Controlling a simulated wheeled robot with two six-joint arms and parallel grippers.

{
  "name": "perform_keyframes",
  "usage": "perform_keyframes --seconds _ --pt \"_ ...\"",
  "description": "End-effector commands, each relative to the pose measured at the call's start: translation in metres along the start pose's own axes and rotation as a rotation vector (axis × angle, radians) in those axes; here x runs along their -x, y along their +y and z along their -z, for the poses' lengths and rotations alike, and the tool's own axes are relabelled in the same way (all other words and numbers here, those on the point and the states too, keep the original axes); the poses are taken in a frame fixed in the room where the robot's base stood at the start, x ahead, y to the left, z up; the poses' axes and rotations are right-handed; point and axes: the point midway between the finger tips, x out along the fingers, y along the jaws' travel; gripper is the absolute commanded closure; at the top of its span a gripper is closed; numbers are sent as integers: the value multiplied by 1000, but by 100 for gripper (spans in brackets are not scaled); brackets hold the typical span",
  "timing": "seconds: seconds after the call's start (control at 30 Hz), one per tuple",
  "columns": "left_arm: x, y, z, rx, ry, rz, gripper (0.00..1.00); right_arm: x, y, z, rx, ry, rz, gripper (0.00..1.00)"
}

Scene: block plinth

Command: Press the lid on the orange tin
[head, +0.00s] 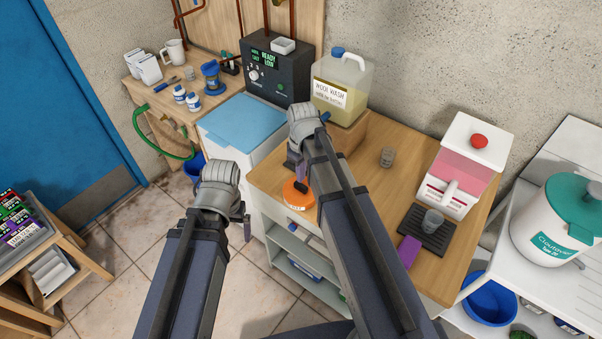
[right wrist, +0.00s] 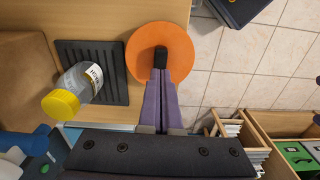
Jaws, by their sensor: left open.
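The round orange lid (right wrist: 145,45) with a black knob fills the space below my right gripper (right wrist: 160,72) in the right wrist view. The purple fingers are close together at the knob, shut on it. In the head view the orange lid (head: 296,194) is at the counter's front edge, with my right gripper (head: 298,178) upright over it. The tin's body cannot be told apart from the lid, and I cannot tell whether the lid is seated. My left gripper (head: 246,222) is open and empty, in front of the white cabinet, left of the lid.
A yellow-capped bottle (right wrist: 78,88) and a black ribbed mat (right wrist: 113,62) are close beside the lid. The wooden counter (head: 362,185) also holds a wool wash jug (head: 341,85), a small cup (head: 387,157) and a pink-and-white container (head: 462,170). Some bare counter lies between them.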

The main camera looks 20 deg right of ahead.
Motion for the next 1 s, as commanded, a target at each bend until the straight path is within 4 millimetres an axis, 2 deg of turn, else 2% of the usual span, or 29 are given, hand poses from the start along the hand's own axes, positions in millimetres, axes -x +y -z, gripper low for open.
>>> perform_keyframes --seconds 0.83,1.0 --pt "-26 2 2 0 0 0 6 -26 0 0 0 0 0 100" --pt "-24 2 1 0 0 0 6 -24 0 0 0 0 0 100"
